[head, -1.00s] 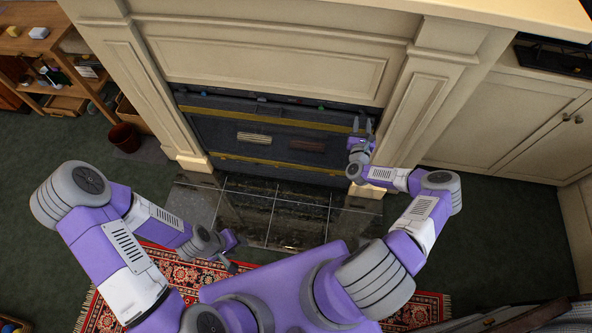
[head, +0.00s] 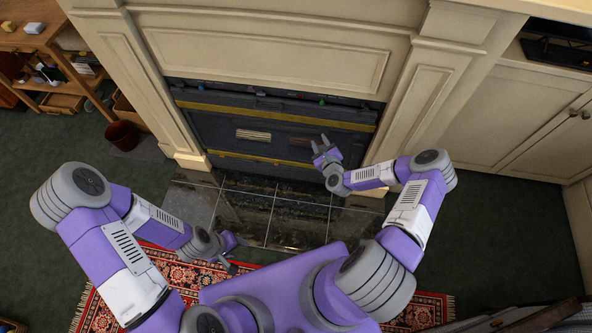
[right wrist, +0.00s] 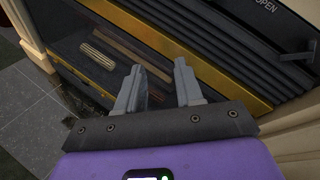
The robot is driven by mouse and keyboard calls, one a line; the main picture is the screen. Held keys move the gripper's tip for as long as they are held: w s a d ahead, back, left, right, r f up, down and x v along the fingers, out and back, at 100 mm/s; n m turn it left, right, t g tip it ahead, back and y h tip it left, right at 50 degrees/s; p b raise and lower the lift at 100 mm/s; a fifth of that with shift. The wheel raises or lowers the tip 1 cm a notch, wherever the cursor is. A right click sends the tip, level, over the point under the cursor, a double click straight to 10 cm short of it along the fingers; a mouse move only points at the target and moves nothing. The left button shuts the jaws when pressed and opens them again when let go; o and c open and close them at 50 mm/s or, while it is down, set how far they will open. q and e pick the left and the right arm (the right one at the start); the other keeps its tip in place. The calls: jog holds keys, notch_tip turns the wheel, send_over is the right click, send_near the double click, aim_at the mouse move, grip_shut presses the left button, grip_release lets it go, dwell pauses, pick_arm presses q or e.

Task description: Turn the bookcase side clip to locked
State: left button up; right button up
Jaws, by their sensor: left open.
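A dark grey unit (head: 225,122) with gold-coloured bands fills the fireplace opening. In the right wrist view the word OPEN (right wrist: 265,5) is on its dark face at the top right. A small dark lever (right wrist: 297,56), probably the side clip, sticks out near the right edge there; its exact setting is hard to tell. My right gripper (head: 321,143) is open and empty in front of the unit's right half. Its two fingers (right wrist: 160,86) stand apart, away from the lever. My left gripper (head: 231,262) is open, low above the rug and hearth, far from the unit.
A tan ribbed piece (head: 253,135) and a brown strip (right wrist: 145,52) show on the unit. The cream mantel surround (head: 420,110) frames both sides. Glossy dark hearth tiles (head: 285,220) lie in front. A red patterned rug (head: 100,310) is under me. A brown bin (head: 122,135) stands left.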

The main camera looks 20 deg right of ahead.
jog(key=s+a+f+n+g+y+b, duration=0.3)
jog(key=s+a+f+n+y, duration=0.1)
jog(key=a+n, duration=0.5)
jog(key=shift+a+f+g, duration=0.3)
jog(key=shift+a+f, duration=0.6)
jog(key=shift+a, duration=0.1)
